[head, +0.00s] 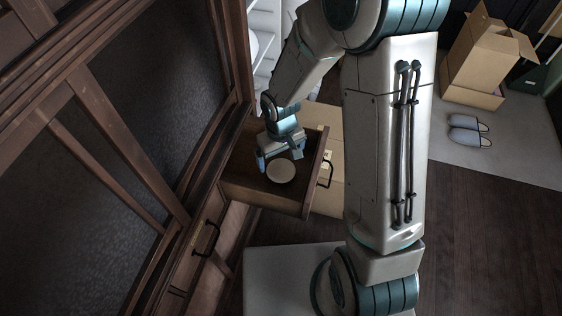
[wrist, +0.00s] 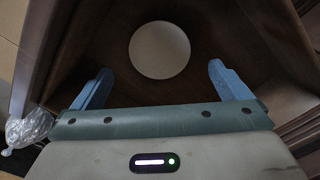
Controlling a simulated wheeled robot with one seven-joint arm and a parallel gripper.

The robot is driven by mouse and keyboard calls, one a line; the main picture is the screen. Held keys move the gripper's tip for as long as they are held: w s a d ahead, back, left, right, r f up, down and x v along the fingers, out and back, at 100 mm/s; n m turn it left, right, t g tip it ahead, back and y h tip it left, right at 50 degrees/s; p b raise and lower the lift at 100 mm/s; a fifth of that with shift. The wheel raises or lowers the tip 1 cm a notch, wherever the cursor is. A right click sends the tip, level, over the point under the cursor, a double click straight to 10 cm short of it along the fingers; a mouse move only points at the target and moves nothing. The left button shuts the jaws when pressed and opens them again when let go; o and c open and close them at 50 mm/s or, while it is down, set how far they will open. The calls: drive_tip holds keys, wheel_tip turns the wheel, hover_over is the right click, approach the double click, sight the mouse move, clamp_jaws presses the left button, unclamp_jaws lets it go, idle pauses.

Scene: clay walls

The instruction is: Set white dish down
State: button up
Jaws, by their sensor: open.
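The white dish (head: 281,171) is a round, pale disc lying flat inside an open wooden drawer (head: 262,190). It also shows in the wrist view (wrist: 159,50), beyond my fingertips and roughly centred between them. My gripper (head: 280,157) is over the drawer, close to the dish. In the wrist view its two blue fingers (wrist: 160,76) are spread wide with nothing between them, and they appear apart from the dish. The drawer floor around the dish looks bare.
The drawer front has a dark handle (head: 326,174). A dark wooden cabinet fills the left, with another handle (head: 206,238) below. Cardboard boxes (head: 484,60) and grey slippers (head: 468,131) are at the right. A clear plastic bag (wrist: 28,128) shows in the wrist view.

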sight(281, 171)
drive_tip(key=s+d+r+m+p, duration=0.1)
drive_tip(key=s+d+r, duration=0.15)
drive_tip(key=r, duration=0.45)
drive_tip(key=s+d+r+m, duration=0.1)
drive_tip(key=d+r, duration=0.3)
drive_tip(key=r, duration=0.4)
drive_tip(key=s+d+r+m+t, duration=0.1)
drive_tip(key=s+d+r+m, duration=0.2)
drive_tip(key=s+d+r, duration=0.2)
drive_tip(key=shift+s+d+r+t, duration=0.35)
drive_tip(key=shift+s+r, duration=0.45)
drive_tip(key=shift+s, duration=1.05)
